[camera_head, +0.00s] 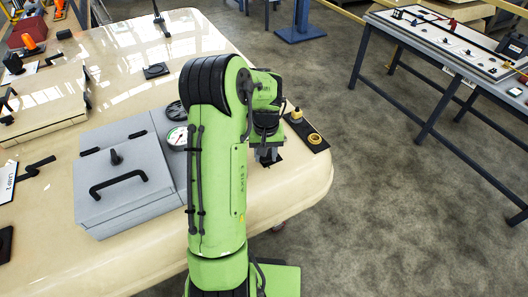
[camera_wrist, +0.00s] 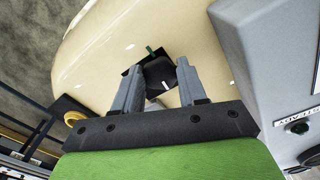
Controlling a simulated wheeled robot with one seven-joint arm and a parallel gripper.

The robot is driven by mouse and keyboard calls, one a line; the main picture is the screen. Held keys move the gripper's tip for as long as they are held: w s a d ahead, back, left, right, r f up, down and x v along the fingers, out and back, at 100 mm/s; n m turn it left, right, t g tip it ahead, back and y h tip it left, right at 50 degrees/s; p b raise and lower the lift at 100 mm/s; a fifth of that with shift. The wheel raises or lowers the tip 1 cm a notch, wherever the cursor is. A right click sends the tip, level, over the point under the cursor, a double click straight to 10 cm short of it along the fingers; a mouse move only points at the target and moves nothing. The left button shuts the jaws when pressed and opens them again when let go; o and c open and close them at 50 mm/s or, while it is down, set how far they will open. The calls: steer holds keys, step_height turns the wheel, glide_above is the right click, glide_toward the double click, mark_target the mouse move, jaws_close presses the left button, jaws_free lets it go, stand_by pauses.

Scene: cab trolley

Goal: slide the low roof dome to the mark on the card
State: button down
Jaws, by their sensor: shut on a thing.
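My gripper (camera_wrist: 159,67) is low over the cream surface, with its two grey fingers on either side of a dark, rounded piece, which I take for the low roof dome (camera_wrist: 160,74). The fingers are shut on it. A black card (camera_wrist: 152,52) lies under and around the piece, with a small green strip showing beyond it and a pale strip near the fingers. I cannot tell which strip is the mark. In the head view my gripper (camera_head: 268,154) points down at the dark card (camera_head: 272,162), and my arm hides the dome.
A grey box with a black handle (camera_head: 118,184) stands left of my arm, with a dial gauge (camera_head: 177,137) beside it. A black strip with a yellow ring (camera_head: 314,138) and a knob lies right of my gripper. The cream surface's rounded edge (camera_head: 322,180) is close by.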

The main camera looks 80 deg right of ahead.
steer(key=shift+s+a+f, duration=0.2)
steer(key=shift+s+a, duration=0.25)
steer(key=shift+s, duration=0.15)
steer(key=c, duration=1)
jaws_free()
steer(key=o, duration=0.4)
steer(key=shift+s+a+r, duration=0.1)
steer(key=shift+s+a, duration=0.05)
steer(key=shift+s, duration=0.1)
steer(key=shift+w+d, duration=0.2)
steer(key=shift+w, duration=0.05)
steer(key=shift+r, duration=0.2)
step_height(320, 180, up, 16)
steer(key=shift+f+p, duration=0.25)
steer(key=shift+p, duration=1)
steer(key=shift+c, duration=0.4)
